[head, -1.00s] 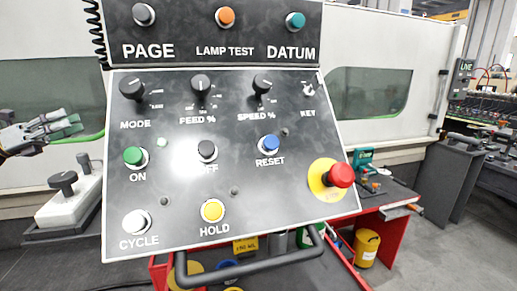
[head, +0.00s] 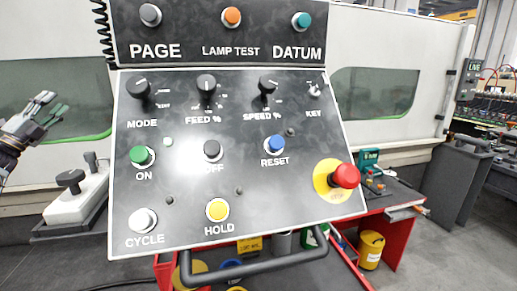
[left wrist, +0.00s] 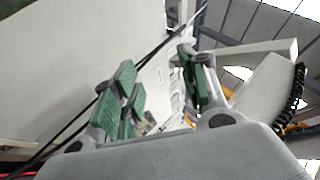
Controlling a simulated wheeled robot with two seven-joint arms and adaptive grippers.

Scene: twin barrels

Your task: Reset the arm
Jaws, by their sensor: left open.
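My left gripper (head: 47,113) is at the left edge of the head view, left of the control panel and apart from it. Its fingers point up and to the right. In the left wrist view my left gripper (left wrist: 160,90) shows its green-padded fingers spread, with nothing between them. The control panel (head: 225,185) is black with a pale edge and fills the middle of the head view. It carries a blue RESET button (head: 274,144), a green ON button (head: 141,156) and a red emergency knob (head: 345,176). My right gripper is not in view.
A white machine (head: 400,60) with dark windows stands behind the panel. A white block with a black knob (head: 72,205) sits below my left gripper. A red-framed bench (head: 405,235) stands at the right, with a yellow container (head: 370,250) beneath. Grey floor at the lower right is clear.

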